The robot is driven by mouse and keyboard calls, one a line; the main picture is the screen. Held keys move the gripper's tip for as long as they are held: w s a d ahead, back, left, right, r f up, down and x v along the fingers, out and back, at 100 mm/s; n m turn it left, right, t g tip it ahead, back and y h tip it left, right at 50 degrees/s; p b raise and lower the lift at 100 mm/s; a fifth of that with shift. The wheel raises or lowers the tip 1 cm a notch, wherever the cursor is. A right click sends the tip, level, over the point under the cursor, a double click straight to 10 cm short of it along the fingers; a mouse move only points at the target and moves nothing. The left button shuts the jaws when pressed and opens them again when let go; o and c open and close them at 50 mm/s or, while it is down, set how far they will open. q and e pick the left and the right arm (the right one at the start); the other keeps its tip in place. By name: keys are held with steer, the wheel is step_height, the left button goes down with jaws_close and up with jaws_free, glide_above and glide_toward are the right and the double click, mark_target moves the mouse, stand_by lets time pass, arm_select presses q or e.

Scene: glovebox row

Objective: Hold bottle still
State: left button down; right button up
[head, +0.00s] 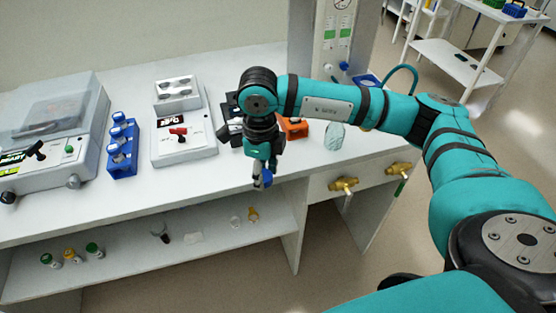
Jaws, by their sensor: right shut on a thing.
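My right arm comes in from the right, and my right gripper (263,182) points down at the front edge of the white bench. It is shut on a small blue item (267,178), which seems to be the bottle; the fingers hide most of it, so its shape and tilt cannot be told. It seems to be held in front of the bench edge, above the lower shelf. My left gripper is out of view.
A blue rack (122,160) with blue-capped bottles stands between two bench machines (45,150) (185,143). An orange item (293,128) and a clear glass vessel (335,136) are behind my gripper. Brass valves (344,185) stick out in front. Small bottles stand on the lower shelf (130,258).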

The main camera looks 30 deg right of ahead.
steer(key=shift+s+a+r, duration=0.1)
steer(key=shift+s+a, duration=0.3)
steer(key=shift+a, duration=0.25)
steer(key=shift+s+a+r, duration=0.1)
steer(key=shift+s+a, duration=0.25)
steer(key=shift+a, duration=0.3)
steer(key=s+n, duration=0.3)
steer(key=n, duration=1)
steer(key=s+n, duration=0.4)
steer(key=n, duration=1)
steer(key=shift+d, duration=0.3)
